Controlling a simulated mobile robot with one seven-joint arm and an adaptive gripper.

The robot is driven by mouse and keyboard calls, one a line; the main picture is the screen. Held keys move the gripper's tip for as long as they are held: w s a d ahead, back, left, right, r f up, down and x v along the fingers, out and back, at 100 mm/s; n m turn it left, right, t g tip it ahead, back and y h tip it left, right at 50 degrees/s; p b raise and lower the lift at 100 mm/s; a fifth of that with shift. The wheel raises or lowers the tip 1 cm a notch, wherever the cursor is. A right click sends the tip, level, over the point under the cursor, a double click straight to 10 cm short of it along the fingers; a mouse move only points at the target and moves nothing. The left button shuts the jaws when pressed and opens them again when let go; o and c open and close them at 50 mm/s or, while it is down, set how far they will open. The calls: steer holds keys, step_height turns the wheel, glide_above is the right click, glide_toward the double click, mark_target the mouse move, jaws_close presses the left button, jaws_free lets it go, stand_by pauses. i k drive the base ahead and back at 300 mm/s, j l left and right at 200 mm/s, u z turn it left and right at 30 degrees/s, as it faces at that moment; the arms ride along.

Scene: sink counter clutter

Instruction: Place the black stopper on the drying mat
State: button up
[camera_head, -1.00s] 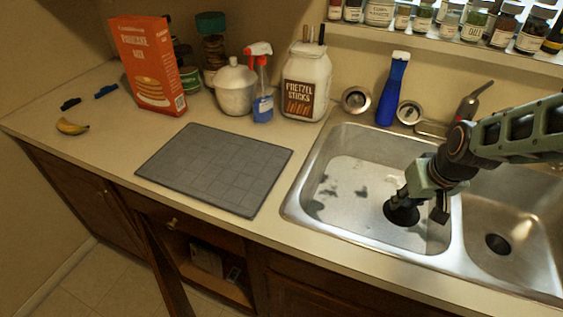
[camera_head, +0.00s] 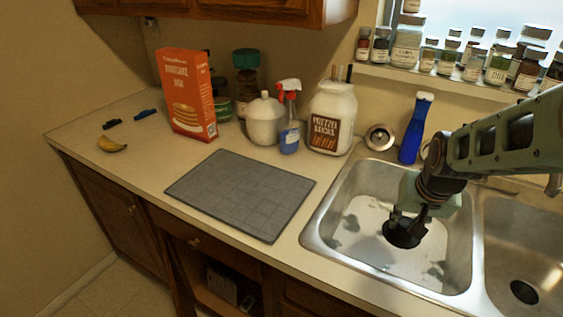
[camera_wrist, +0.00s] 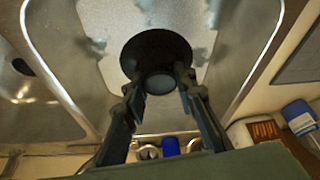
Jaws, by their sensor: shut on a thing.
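The black stopper (camera_head: 402,235) is a round dark disc with a knob, inside the left sink basin. My gripper (camera_head: 408,217) points down over it with its fingers closed on the knob. In the wrist view the stopper (camera_wrist: 155,48) is upright between the fingertips (camera_wrist: 160,83). I cannot tell whether it touches the basin floor. The grey drying mat (camera_head: 240,192) lies flat and empty on the counter, left of the sink.
A steel sink rim (camera_head: 318,215) stands between stopper and mat. A banana (camera_head: 111,145) lies left.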

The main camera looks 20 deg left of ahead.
mark_target(252, 199)
steer(key=j+u, duration=0.15)
steer(key=u, duration=0.85)
steer(key=i+j, duration=0.3)
steer(key=j+u, duration=0.05)
steer(key=j, duration=0.05)
